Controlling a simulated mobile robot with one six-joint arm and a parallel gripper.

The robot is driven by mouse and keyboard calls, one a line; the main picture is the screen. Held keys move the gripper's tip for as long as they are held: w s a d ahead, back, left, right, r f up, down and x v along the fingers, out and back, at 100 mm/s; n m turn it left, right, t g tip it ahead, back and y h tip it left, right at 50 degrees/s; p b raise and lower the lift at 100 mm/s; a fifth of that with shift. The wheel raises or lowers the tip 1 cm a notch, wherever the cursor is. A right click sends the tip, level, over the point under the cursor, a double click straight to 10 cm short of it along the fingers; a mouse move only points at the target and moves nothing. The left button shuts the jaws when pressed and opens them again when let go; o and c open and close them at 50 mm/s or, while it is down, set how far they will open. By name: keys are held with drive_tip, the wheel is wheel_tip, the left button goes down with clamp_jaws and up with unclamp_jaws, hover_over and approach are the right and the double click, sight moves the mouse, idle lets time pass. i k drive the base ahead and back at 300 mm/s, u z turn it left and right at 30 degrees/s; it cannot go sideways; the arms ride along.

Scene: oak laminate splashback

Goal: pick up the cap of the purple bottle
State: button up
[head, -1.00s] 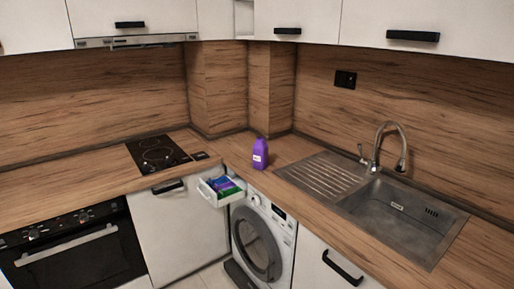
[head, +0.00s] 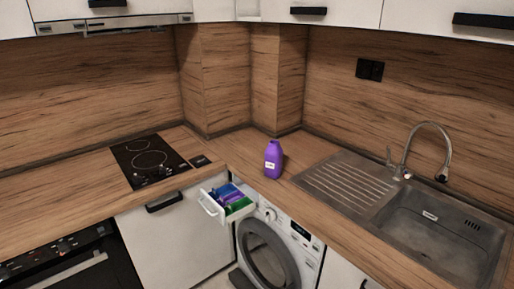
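The purple bottle (head: 273,161) stands upright on the wooden counter (head: 232,151) near the corner, above the washing machine. It has a white label on its front. Its cap (head: 273,144) is at the top, looks the same purple as the body, and seems to be on the bottle; its edges are too small to make out. My gripper and arm are not in view.
The washing machine's detergent drawer (head: 226,203) is pulled out, with blue, purple and green compartments. A black hob (head: 150,160) lies to the left. A sink (head: 432,235) with a tall faucet (head: 430,146) lies to the right. Counter around the bottle is clear.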

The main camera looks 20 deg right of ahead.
sight(274, 153)
drive_tip(key=u, duration=0.15)
drive_tip(key=i, duration=1.05)
drive_tip(key=u, duration=0.2)
